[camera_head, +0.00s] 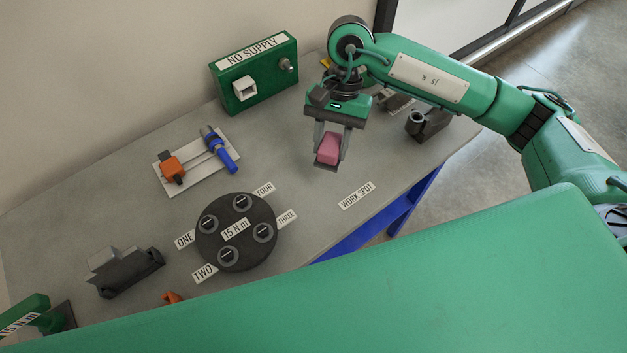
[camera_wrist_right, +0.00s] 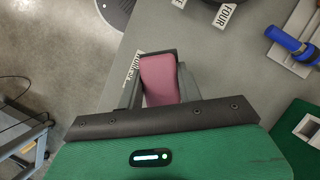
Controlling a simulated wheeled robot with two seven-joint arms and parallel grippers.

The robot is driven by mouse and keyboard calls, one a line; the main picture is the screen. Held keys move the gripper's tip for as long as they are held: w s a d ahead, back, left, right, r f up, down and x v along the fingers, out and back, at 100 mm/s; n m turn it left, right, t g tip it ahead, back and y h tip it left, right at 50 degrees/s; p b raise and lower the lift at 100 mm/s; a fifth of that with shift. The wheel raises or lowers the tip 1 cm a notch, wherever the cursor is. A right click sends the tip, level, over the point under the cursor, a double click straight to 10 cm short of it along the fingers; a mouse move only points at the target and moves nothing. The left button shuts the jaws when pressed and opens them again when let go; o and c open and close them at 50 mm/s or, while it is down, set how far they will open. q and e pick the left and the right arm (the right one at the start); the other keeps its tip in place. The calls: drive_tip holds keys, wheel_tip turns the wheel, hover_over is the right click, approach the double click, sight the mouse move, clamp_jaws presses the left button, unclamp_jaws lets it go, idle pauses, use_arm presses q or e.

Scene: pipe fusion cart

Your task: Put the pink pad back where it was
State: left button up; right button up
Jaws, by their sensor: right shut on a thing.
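The pink pad (camera_head: 328,149) is held between the fingers of my right gripper (camera_head: 328,158), above the grey table near its right part. The pad also shows in the right wrist view (camera_wrist_right: 160,80), between the two fingers (camera_wrist_right: 157,88). The gripper is shut on it. In the head view the "WORK SPOT" label (camera_head: 357,195) lies on the table, below and right of the pad. In the wrist view the gripper partly covers that label. My left gripper is not in view.
A round dark plate (camera_head: 236,251) with several bolts, a white board (camera_head: 196,163) with orange and blue parts, a green "NO SUPPLY" box (camera_head: 254,75) and a dark grey block (camera_head: 125,272) stand on the table. A dark holder (camera_head: 428,124) stands near the right edge.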

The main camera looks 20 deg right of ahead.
sight(321, 150)
drive_tip(key=r+m+p, duration=0.1)
drive_tip(key=r+m, duration=0.1)
drive_tip(key=s+a+r+m+t+y, duration=0.1)
drive_tip(key=r, duration=0.1)
drive_tip(key=a+r+m+p, duration=0.1)
drive_tip(key=r+m, duration=0.1)
drive_tip(key=r, duration=0.1)
drive_tip(key=shift+s+a+m+t+y+p, duration=0.15)
drive_tip(key=shift+a+m+t+y+p, duration=0.15)
drive_tip(key=shift+t+p, duration=0.1)
drive_tip(key=shift+r+m, duration=0.3)
drive_tip(key=shift+m, duration=0.1)
drive_tip(key=shift+a+r, duration=0.15)
drive_tip(key=shift+f+m, duration=0.2)
drive_tip(key=shift+m, duration=0.1)
wheel_tip(321, 150, down, 14)
drive_tip(key=p, duration=0.4)
drive_tip(key=shift+f+p, duration=0.1)
drive_tip(key=shift+p, duration=0.2)
wheel_tip(321, 150, down, 5)
drive_tip(key=shift+r+p, duration=0.15)
drive_tip(key=shift+p, duration=0.5)
drive_tip(key=shift+f, duration=0.25)
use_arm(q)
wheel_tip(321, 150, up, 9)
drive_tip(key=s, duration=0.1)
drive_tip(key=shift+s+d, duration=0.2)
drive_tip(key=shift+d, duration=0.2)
